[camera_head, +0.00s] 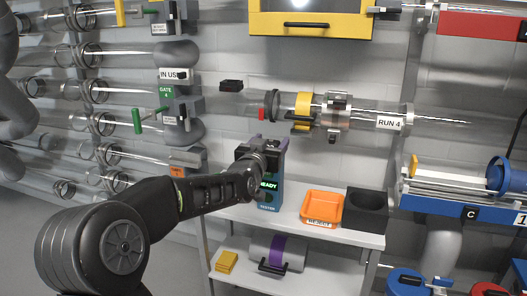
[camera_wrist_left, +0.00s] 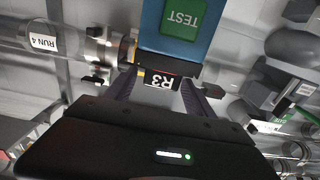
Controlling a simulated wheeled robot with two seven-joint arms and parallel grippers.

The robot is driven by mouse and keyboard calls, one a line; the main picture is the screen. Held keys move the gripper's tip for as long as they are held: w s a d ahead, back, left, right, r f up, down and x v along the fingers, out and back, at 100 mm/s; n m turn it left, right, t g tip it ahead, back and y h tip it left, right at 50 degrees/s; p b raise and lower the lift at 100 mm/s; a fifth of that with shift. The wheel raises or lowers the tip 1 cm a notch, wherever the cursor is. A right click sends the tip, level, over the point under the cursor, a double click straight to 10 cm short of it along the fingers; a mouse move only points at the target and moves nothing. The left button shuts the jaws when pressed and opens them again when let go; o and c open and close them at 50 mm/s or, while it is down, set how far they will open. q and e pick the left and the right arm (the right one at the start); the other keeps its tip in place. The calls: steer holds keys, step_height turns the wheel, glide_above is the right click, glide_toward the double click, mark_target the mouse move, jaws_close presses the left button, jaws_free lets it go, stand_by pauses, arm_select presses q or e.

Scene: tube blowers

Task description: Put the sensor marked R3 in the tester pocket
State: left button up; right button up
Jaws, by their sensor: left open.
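The tester (camera_head: 269,197) is a blue box standing on the upper shelf, with a green READY display on its front. In the left wrist view its blue face shows a green TEST panel (camera_wrist_left: 183,20), upside down. My left gripper (camera_head: 262,146) is at the top of the tester. Its purple fingers (camera_wrist_left: 158,76) are open, one on each side of the sensor; whether they touch it is unclear. My right gripper is out of view.
An orange tray (camera_head: 322,207) and a black open box (camera_head: 365,209) stand right of the tester on the shelf (camera_head: 300,228). A clear tube marked RUN 4 (camera_head: 389,122) runs above. A grey cylinder with a purple band (camera_head: 277,250) lies on the lower shelf.

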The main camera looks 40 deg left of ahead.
arm_select(q)
steer(key=p+v, duration=0.1)
steer(key=v, duration=1)
steer(key=shift+s, duration=0.3)
